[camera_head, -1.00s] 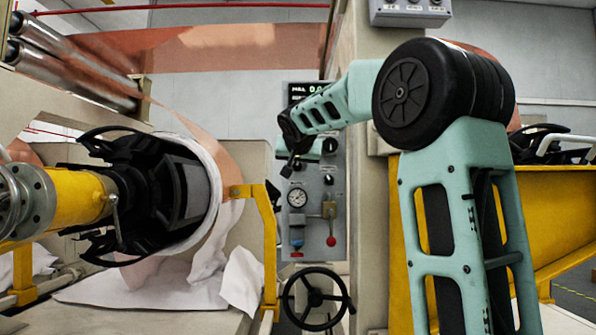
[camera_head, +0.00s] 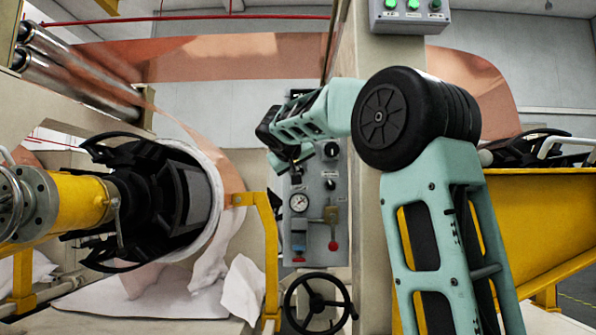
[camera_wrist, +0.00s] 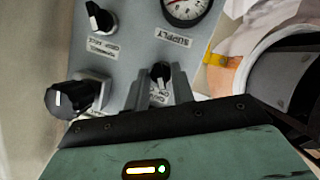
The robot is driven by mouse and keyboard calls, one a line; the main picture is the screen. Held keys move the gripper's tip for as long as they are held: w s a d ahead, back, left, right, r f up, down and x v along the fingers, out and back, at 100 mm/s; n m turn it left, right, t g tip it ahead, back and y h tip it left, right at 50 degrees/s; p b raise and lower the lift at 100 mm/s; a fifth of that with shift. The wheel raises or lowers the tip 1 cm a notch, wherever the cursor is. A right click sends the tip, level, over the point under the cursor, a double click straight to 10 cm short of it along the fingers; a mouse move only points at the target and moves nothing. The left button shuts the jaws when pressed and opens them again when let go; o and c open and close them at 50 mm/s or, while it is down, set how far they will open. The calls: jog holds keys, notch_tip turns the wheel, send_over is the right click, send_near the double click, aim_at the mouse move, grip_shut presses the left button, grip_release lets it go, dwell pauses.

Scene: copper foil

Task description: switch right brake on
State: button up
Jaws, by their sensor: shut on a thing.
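The grey control panel (camera_head: 318,235) stands upright in the middle of the head view. My gripper (camera_wrist: 160,88) is at the panel in the wrist view, its two grey fingers either side of a small black switch knob (camera_wrist: 160,70) and shut on it. A label beside that knob is partly covered by the fingers and hard to read. In the head view my gripper (camera_head: 292,164) is at the upper left of the panel, and the held knob is hidden.
Other black knobs (camera_wrist: 100,18) (camera_wrist: 68,98) sit near the gripper. A pressure gauge (camera_head: 299,201) and red-tipped lever (camera_head: 332,230) are lower on the panel. A handwheel (camera_head: 317,303) is below it. A yellow bracket (camera_head: 269,250) stands at the left.

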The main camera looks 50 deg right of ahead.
dwell(0.4)
jog(key=o, duration=0.6)
jog(key=p+v, duration=0.3)
jog(key=v, duration=1.4)
jog(key=shift+s+a, duration=0.1)
jog(key=shift+a, duration=0.1)
